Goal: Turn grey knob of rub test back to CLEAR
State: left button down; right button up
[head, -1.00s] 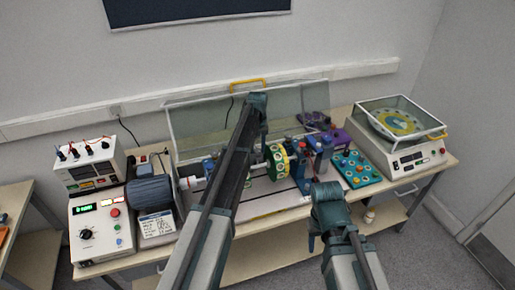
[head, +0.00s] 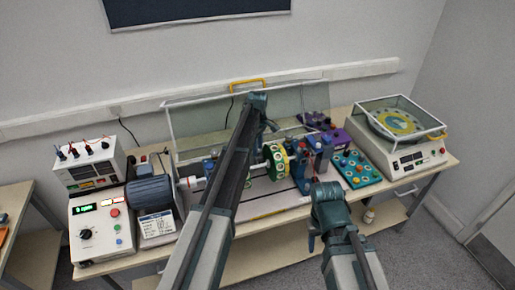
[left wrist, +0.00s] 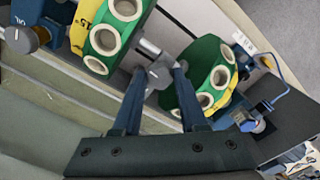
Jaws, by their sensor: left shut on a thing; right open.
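In the left wrist view, a small grey knob (left wrist: 159,75) sits on a metal shaft between two green discs with pale rings. My left gripper (left wrist: 157,80) is shut on this knob, one finger on each side. In the head view my left gripper (head: 271,126) is over the rotor rig, partly hidden by its own arm. The green and yellow rotor (head: 277,160) shows just right of that arm. No CLEAR mark is readable. My right gripper (head: 314,240) is open and empty in front of the bench; its fingers are largely hidden.
A second grey knob (left wrist: 18,39) shows at the left of the wrist view. A clear guard with a yellow handle (head: 246,83) stands open behind the rig. A teal panel (head: 358,169), a covered turntable (head: 398,123) and a control box (head: 101,228) share the bench.

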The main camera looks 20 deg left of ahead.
pick_arm(q)
jog(key=n, duration=0.4)
jog(key=shift+n, duration=0.3)
jog(key=n, duration=0.3)
jog(key=shift+n, duration=0.3)
jog(key=n, duration=0.3)
jog(key=shift+n, duration=2.2)
jog(key=shift+c, duration=2.2)
grip_release()
